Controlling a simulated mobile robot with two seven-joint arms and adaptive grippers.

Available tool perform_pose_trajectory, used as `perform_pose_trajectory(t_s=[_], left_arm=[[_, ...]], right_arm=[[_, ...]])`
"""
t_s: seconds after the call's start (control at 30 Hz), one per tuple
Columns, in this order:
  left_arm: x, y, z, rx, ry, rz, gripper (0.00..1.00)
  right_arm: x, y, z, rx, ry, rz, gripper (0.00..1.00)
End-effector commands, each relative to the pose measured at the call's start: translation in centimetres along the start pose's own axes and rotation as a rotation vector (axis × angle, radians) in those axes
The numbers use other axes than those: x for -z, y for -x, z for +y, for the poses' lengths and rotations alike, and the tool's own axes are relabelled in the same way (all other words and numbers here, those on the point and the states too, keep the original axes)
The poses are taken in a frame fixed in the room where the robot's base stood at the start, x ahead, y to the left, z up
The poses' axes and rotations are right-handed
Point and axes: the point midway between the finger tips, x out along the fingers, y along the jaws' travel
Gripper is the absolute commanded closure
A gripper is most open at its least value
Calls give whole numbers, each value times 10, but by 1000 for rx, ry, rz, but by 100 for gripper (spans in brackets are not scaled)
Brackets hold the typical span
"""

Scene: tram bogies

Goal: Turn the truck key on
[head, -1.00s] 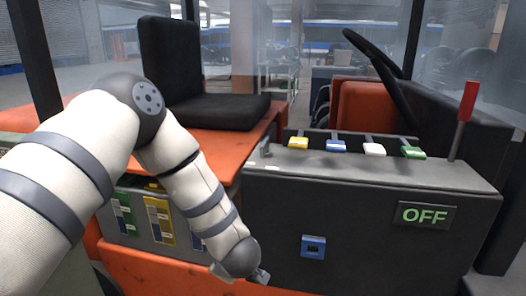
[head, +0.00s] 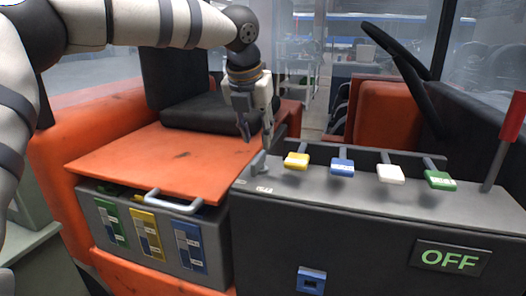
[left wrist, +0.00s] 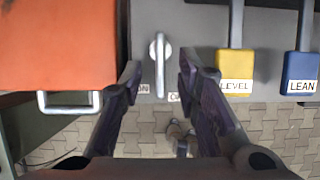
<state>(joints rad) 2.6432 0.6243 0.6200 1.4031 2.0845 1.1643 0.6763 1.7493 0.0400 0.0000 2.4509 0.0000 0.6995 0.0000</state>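The truck key (head: 260,164) is a small grey handle on the top left end of the dark console (head: 330,240). In the left wrist view the key (left wrist: 160,62) is long and narrow, between two small white labels that are partly hidden. My left gripper (head: 257,142) is open and points down just above the key. In the left wrist view its fingers (left wrist: 160,72) stand apart on either side of the key; I cannot tell whether either touches it. A sign (head: 450,257) on the console front reads OFF in green. My right gripper is not in view.
Yellow (head: 296,161), blue (head: 342,167), white (head: 390,174) and green (head: 440,180) levers stand right of the key. A red-handled lever (head: 514,116) is at the far right. An orange lid (head: 150,160) with a metal handle lies left, beside a black seat (head: 178,65).

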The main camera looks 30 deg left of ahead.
Motion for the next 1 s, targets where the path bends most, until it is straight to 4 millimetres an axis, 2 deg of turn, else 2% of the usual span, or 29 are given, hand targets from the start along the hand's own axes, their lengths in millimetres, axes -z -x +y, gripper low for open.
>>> perform_pose_trajectory(t_s=[0.03, 0.1, 0.3, 0.6, 0.63, 0.7, 0.77, 1.0], left_arm=[[1, -15, 0, -4, -1, 6, 70], [1, -31, 0, -3, -2, 4, 70], [0, -60, 0, -2, -1, -1, 70], [0, -66, 0, -2, -2, -1, 70], [0, -66, 0, -2, -2, -1, 72], [0, -66, 0, -2, -2, -1, 88], [0, -66, 0, -2, -2, -1, 100], [0, -66, 0, -1, -4, -1, 100]], right_arm=[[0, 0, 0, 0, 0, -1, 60], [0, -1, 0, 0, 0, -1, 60], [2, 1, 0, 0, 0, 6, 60], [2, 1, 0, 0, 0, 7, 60], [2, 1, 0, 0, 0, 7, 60], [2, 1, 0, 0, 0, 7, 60], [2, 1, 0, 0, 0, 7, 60], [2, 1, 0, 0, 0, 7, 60]])
